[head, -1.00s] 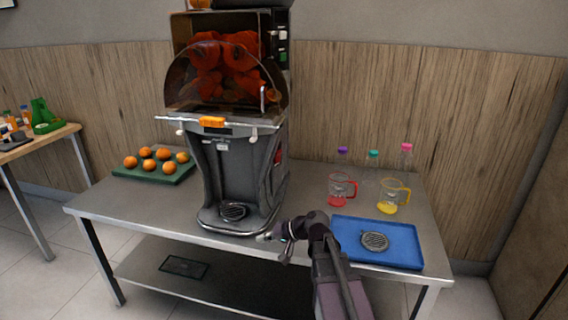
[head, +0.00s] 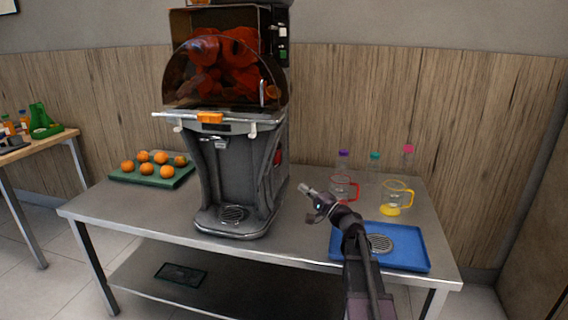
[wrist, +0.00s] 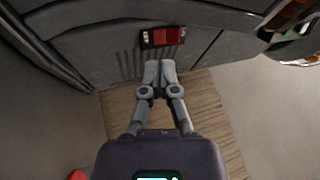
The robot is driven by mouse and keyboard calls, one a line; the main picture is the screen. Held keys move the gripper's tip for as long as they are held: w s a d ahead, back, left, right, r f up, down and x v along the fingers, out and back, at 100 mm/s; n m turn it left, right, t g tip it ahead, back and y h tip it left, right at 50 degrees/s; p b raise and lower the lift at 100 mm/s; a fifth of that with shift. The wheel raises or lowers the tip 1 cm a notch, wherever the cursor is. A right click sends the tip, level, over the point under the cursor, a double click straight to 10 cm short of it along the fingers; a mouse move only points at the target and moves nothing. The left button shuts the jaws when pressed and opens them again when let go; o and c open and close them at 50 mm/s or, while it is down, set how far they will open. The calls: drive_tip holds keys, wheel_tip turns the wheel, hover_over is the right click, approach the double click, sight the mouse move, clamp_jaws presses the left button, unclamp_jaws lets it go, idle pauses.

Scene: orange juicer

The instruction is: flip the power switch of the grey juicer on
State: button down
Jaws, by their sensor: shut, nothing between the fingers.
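The grey juicer (head: 236,165) stands upright on the metal table, with oranges behind its clear dome. Its red power switch (head: 277,157) is on the right side of the body. In the wrist view the red switch (wrist: 166,36) sits in a dark frame above a row of vent slots. My gripper (head: 303,188) is to the right of the juicer and lower than the switch. In the wrist view my gripper (wrist: 160,66) has its fingertips together, with nothing between them. The tips appear just below the switch, and a gap to the juicer shows in the head view.
A blue tray (head: 415,257) with a round grate lies at the table's right. Behind it stand a red-handled jug (head: 344,187), a yellow-handled jug (head: 394,198) and capped bottles. A green board (head: 150,178) with several oranges is left of the juicer. The table's (head: 120,207) front left is clear.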

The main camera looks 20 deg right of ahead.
sight(280, 153)
drive_tip(key=shift+w+d+r+m+t+h, duration=0.15)
drive_tip(key=shift+d+m+t, duration=0.25)
drive_tip(key=shift+d, duration=0.4)
drive_tip(key=shift+w+d+r+m+t+h, duration=0.1)
drive_tip(key=shift+d+r+m+t+h, duration=0.25)
drive_tip(key=shift+d, duration=0.4)
drive_tip(key=shift+a, duration=0.1)
drive_tip(key=p+x, duration=0.5)
drive_tip(key=x, duration=0.9)
drive_tip(key=shift+s, duration=0.1)
